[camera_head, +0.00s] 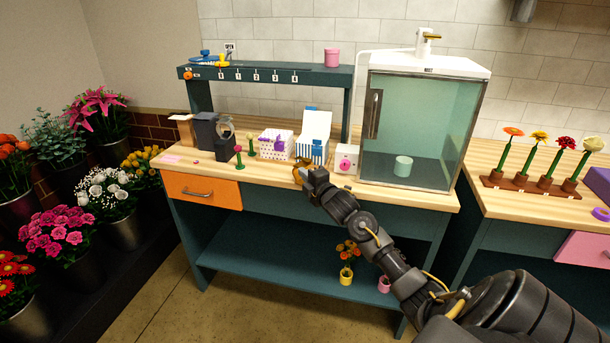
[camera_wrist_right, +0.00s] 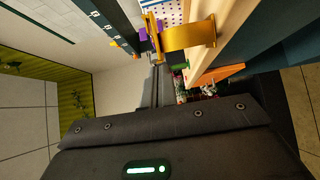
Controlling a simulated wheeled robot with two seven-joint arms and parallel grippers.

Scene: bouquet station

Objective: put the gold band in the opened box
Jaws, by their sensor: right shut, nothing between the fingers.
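The opened box (camera_head: 311,150) has blue and white stripes and a raised white lid. It stands on the wooden bench top, with blue showing inside. My right gripper (camera_head: 303,176) is shut at the bench's front edge, just in front of the box. A gold curved piece (camera_head: 297,172), which looks like the gold band, shows at its tip. It is large in the right wrist view (camera_wrist_right: 187,38), beyond the dark gripper body. I cannot tell whether it touches the fingers. My left gripper is not in view.
A dotted white box (camera_head: 272,146) with purple on it stands left of the opened box. A pink and white box (camera_head: 346,158) and a glass cabinet (camera_head: 420,125) stand to the right. A dark shelf (camera_head: 265,74) runs behind. Free bench shows at the front left.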

